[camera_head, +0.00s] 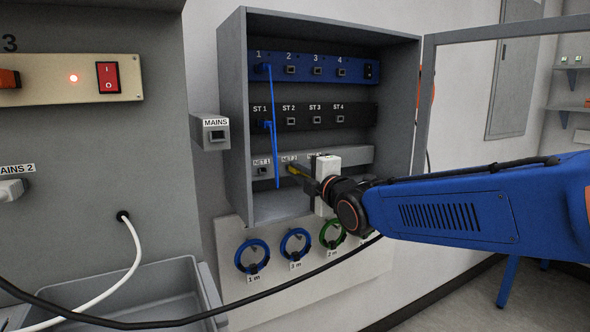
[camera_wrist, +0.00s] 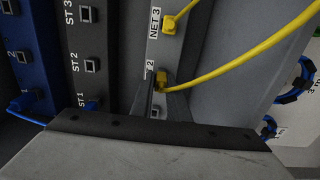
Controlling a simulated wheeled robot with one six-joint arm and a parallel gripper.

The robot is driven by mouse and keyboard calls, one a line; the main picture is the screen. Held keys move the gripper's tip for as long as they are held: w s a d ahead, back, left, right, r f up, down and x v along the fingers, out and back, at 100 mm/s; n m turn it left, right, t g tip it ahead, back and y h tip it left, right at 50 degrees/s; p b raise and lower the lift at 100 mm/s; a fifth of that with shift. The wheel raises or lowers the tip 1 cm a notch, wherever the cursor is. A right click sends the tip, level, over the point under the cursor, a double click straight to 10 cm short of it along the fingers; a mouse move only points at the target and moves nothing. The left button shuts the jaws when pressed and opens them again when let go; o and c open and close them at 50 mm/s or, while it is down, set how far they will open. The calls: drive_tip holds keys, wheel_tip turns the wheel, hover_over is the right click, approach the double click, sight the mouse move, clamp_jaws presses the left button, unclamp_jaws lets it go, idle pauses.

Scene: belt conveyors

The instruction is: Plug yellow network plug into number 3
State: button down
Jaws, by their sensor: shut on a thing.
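A yellow network plug (camera_wrist: 161,80) is between the fingers of my gripper (camera_wrist: 160,92), at the NET 2 position on the grey panel. I cannot tell whether it sits in the socket. In the head view my gripper (camera_head: 306,180) reaches to the same spot and the yellow plug (camera_head: 292,169) shows in part. Another yellow plug (camera_wrist: 168,24) is at NET 3. Port 3 (camera_head: 317,71) on the blue panel looks empty, as does ST 3 (camera_head: 317,120) on the black panel. Yellow cable (camera_wrist: 230,67) runs off to the upper right.
A blue cable (camera_head: 273,150) joins port 1 and ST 1. The cabinet (camera_head: 235,120) has side walls around the panels and an open door frame (camera_head: 424,95) at right. Coiled cables (camera_head: 252,256) hang below. A black cable (camera_head: 250,298) crosses the front.

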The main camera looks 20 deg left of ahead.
drive_tip(key=shift+s+d, duration=0.1)
drive_tip(key=shift+v, duration=2.35)
drive_tip(key=shift+r, duration=0.1)
